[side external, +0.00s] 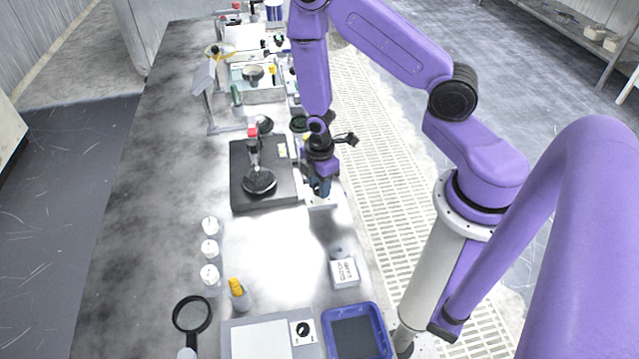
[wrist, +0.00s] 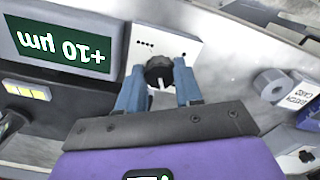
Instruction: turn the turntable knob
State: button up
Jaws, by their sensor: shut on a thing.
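The black turntable knob (wrist: 159,69) with a white pointer line sits on a white control box (wrist: 146,42) in the wrist view. The pointer line runs down the picture, towards my gripper. My gripper (wrist: 160,76) has its two blue-grey fingers on either side of the knob and is shut on it. In the side view, my gripper (side external: 319,190) reaches down onto the white box (side external: 322,203), at the right of the black platen base (side external: 250,195). The knob is hidden there by my fingers.
A green display reading "+10 µm" (wrist: 62,45) stands left of the box in the wrist view. A small white card box (side external: 344,272) and a blue tray (side external: 357,332) lie nearer the camera. Several white-capped bottles (side external: 210,249) stand left. Bench between them is clear.

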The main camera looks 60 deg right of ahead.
jog(key=m, duration=1.4)
dwell(0.4)
jog(key=o, duration=1)
jog(key=shift+o, duration=0.2)
notch_tip(320, 180, up, 17)
jog(key=shift+r, duration=0.2)
dwell(0.4)
jog(key=shift+a+r, duration=0.1)
